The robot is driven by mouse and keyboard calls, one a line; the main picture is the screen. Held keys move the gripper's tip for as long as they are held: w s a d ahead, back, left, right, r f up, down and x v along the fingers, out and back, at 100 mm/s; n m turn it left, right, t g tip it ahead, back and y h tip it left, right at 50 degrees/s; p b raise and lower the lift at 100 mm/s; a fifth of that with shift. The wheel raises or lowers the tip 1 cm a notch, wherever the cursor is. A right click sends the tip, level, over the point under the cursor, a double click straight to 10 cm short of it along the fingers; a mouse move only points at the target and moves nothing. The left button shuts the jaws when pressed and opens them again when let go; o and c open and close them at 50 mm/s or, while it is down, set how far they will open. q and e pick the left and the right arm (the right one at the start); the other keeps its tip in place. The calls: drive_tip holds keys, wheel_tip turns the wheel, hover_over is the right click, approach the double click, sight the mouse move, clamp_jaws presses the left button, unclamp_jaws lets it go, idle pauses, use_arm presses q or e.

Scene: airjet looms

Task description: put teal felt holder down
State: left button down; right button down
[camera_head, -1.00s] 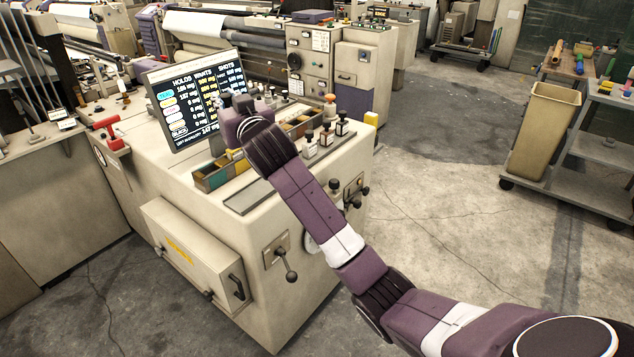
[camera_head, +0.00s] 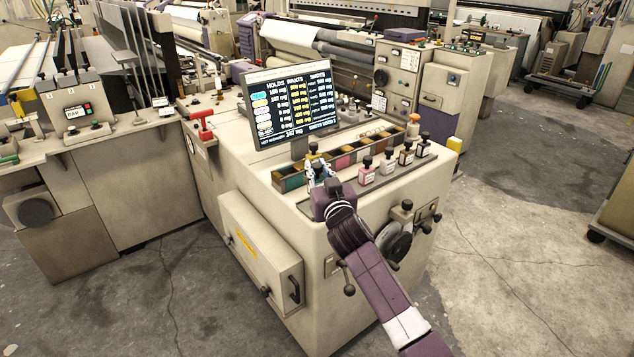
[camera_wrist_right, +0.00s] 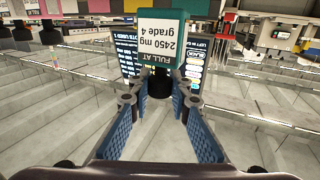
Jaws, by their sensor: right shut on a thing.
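The teal felt holder (camera_wrist_right: 161,45) shows in the right wrist view, with a white label reading "FULL AT 2450 mg grade 4" upside down. Its black knob (camera_wrist_right: 160,84) sits between the blue-padded fingers of my right gripper (camera_wrist_right: 160,105), which is shut on it. In the head view, my right gripper (camera_head: 317,170) is at the near left end of the row of small holders, by the front of the divided tray. I cannot make out the teal holder there, nor whether it touches the surface. My left gripper is not in view.
Several black-knobbed holders, including a pink-labelled one (camera_head: 367,175), stand in a row right of my gripper. The divided tray (camera_head: 291,184) lies behind them. A screen (camera_head: 290,105) stands behind the tray. A red handle (camera_head: 202,124) is farther left on the machine.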

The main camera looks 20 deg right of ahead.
sight(317, 182)
drive_tip(key=shift+f, duration=1.9)
drive_tip(key=shift+f+b, duration=0.2)
drive_tip(key=shift+b, duration=0.15)
drive_tip(key=c, duration=1.8)
unclamp_jaws()
drive_tip(key=shift+s+r, duration=0.15)
drive_tip(key=s, duration=1.1)
drive_tip(key=shift+s+a, duration=0.25)
drive_tip(key=shift+s, duration=0.15)
